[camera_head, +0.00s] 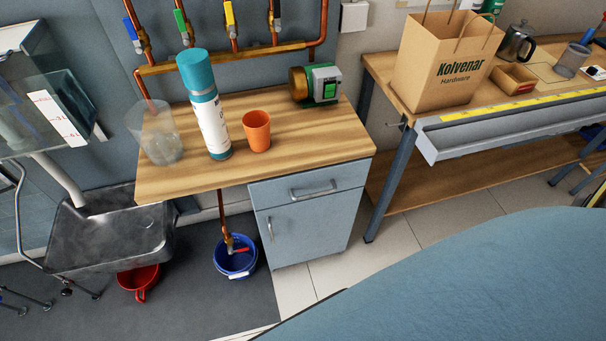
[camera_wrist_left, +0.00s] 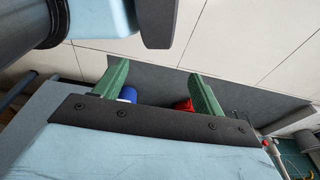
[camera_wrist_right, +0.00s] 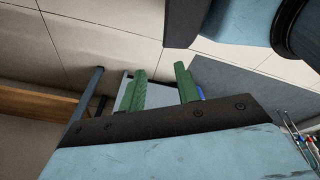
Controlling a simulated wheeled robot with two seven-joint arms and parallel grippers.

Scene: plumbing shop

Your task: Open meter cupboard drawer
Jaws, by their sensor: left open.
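The meter cupboard (camera_head: 310,228) is a blue-grey cabinet under the right part of a wooden worktop. Its drawer (camera_head: 275,193) is at the top, with a horizontal metal bar handle (camera_head: 312,190), and its front looks flush and closed. A door with a vertical handle (camera_head: 270,229) is below it. My left gripper (camera_wrist_left: 161,86) is open and empty in the left wrist view. My right gripper (camera_wrist_right: 162,87) has its green fingers apart in the right wrist view, with nothing seen held. Neither gripper shows in the head view, and neither touches the drawer handle.
On the worktop (camera_head: 290,143) stand a teal-topped bottle (camera_head: 208,115), an orange cup (camera_head: 257,131), a clear beaker (camera_head: 158,135) and a green pump (camera_head: 318,84). A blue bucket (camera_head: 236,258) is left of the cupboard. A workbench (camera_head: 387,75) stands right. Tiled floor in front is partly clear.

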